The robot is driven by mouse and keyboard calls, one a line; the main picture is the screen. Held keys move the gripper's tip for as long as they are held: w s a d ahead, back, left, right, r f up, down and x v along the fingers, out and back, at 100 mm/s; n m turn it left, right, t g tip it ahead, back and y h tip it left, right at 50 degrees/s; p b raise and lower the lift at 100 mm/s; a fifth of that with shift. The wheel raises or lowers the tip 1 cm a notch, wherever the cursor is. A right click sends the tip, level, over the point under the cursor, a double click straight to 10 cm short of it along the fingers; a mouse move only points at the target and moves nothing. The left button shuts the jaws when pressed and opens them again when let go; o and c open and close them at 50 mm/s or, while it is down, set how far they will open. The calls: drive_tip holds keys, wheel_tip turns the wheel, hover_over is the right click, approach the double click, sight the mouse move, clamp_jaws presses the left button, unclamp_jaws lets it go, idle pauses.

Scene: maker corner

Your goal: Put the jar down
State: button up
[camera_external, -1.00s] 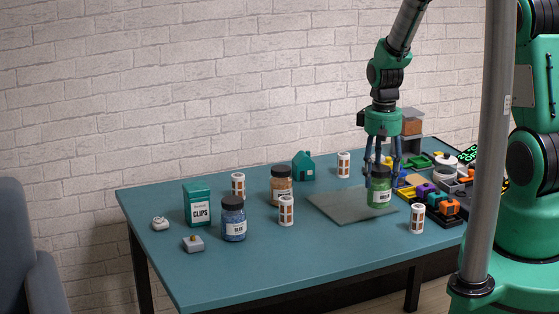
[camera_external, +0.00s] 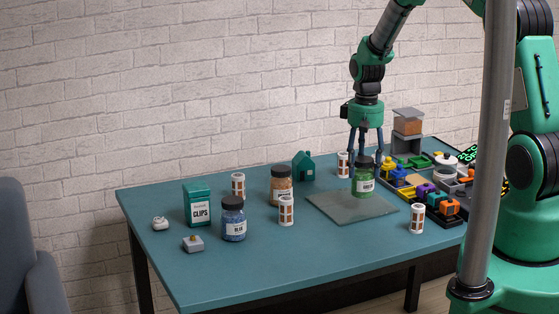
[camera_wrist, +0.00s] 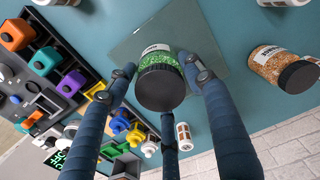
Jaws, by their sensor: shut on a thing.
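A jar of green beads (camera_external: 363,183) with a dark lid and white label is upright in my gripper (camera_external: 364,158). The fingers are shut around it from above, and in the wrist view the jar (camera_wrist: 160,80) sits between the blue fingers (camera_wrist: 158,72). The jar is over the back part of a flat grey-green mat (camera_external: 340,210). I cannot tell whether its base touches the mat. The mat (camera_wrist: 135,38) also shows around the jar in the wrist view.
An orange-bead jar (camera_external: 281,190), blue-bead jar (camera_external: 233,225), clips box (camera_external: 197,206), small green house (camera_external: 304,166) and several white-and-brown cylinders (camera_external: 286,211) stand left and around. A tray of colourful parts (camera_external: 430,190) is close on the right. The mat's front is clear.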

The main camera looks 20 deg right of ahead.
sight(362, 177)
drive_tip(key=shift+f, duration=1.7)
drive_tip(key=shift+f+b, duration=0.15)
drive_tip(key=shift+b, duration=0.15)
drive_tip(key=o, duration=1.5)
wheel_tip(362, 177, up, 12)
drive_tip(key=shift+r+p, duration=0.1)
drive_tip(key=shift+p, duration=0.65)
